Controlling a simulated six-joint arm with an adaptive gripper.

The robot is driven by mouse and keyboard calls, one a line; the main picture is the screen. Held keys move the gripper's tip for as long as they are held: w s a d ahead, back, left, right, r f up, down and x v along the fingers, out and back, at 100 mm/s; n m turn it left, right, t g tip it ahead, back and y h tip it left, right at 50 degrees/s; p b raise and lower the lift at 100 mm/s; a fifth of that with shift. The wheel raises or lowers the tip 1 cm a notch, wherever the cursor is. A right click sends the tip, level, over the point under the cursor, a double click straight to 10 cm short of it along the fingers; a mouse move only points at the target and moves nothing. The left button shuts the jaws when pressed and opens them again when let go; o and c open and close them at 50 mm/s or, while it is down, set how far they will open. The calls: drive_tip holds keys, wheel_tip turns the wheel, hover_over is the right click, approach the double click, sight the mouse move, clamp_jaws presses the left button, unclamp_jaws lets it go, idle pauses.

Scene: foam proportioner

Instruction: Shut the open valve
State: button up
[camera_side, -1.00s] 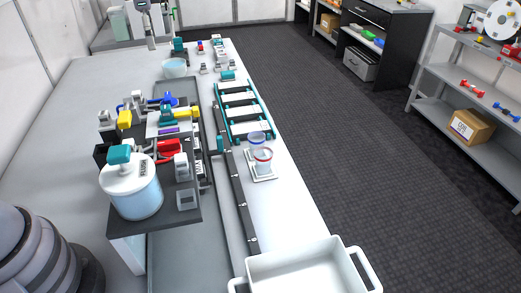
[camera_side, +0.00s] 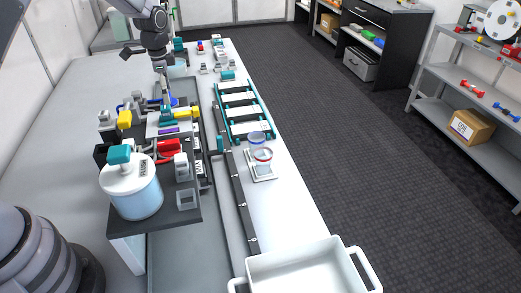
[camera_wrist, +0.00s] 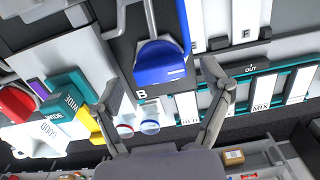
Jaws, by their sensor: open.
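A blue valve handle (camera_wrist: 160,62) lies between my open gripper's fingers in the wrist view, by a panel marked B. In the side view the blue handle (camera_side: 171,101) is partly hidden behind my gripper (camera_side: 165,88). My gripper (camera_wrist: 160,74) is open with one finger on each side of the handle; I cannot tell whether it touches. Yellow handles (camera_side: 186,112) and a red handle (camera_side: 168,146) sit nearer on the same rig. The red handle (camera_wrist: 14,105) and a yellow part (camera_wrist: 97,136) show at the left of the wrist view. I cannot tell which valve is open.
A white-lidded tank (camera_side: 131,190) stands at the near end of the rig. A teal rack (camera_side: 243,110), two small cups (camera_side: 262,155) and a white tub (camera_side: 305,270) are on the right side of the bench. A teal block (camera_wrist: 68,95) stands left of my fingers.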

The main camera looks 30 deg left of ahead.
drive_tip(key=shift+f, duration=0.25)
drive_tip(key=c, duration=1.1)
drive_tip(key=shift+c, duration=0.2)
